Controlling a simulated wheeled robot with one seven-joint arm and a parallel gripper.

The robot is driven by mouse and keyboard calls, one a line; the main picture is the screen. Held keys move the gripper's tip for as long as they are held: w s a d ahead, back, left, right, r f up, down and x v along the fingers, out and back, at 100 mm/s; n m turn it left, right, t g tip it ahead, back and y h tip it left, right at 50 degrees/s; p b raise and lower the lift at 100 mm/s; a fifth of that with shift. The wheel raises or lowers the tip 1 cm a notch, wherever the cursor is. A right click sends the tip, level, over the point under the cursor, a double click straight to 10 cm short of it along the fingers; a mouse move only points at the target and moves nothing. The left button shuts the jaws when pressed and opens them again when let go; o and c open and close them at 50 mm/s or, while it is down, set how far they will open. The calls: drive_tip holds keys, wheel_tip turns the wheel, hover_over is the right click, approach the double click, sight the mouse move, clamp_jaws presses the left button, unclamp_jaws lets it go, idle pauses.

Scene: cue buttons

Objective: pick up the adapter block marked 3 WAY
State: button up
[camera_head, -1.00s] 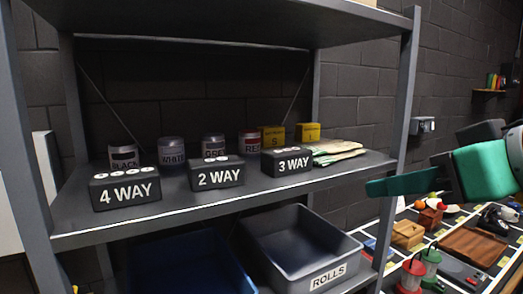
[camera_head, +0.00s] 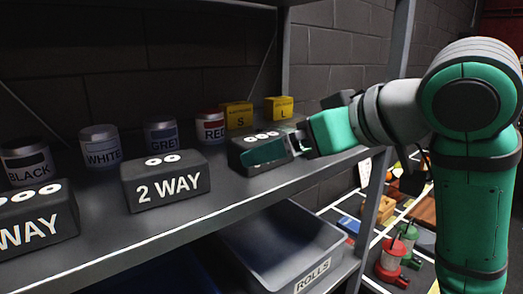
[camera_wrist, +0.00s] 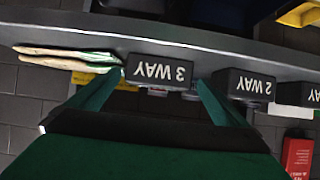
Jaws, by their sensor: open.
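The 3 WAY adapter block (camera_head: 250,142) is a black block with white dots on top, on the shelf right of the 2 WAY block (camera_head: 166,181). In the head view my gripper (camera_head: 275,152) is at the block, and a green finger covers its label. In the wrist view, which is upside down, the 3 WAY block (camera_wrist: 159,72) shows its label between the two green fingers of my open gripper (camera_wrist: 160,82). One finger is on each side of it. I cannot tell whether either finger touches it. The 2 WAY block also shows in the wrist view (camera_wrist: 245,86).
Cans marked BLACK (camera_head: 28,163), WHITE (camera_head: 100,147), GREY (camera_head: 161,134) and RED (camera_head: 211,127) stand behind the blocks. Yellow boxes S (camera_head: 237,115) and L (camera_head: 279,109) are farther right. Folded cloths (camera_wrist: 65,57) lie beside the 3 WAY block. A ROLLS bin (camera_head: 315,270) is below.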

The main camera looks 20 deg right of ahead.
sight(235, 147)
drive_tip(key=shift+x, duration=3)
drive_tip(key=shift+r, duration=0.2)
drive_tip(key=c, duration=1)
drive_tip(key=shift+o, duration=0.2)
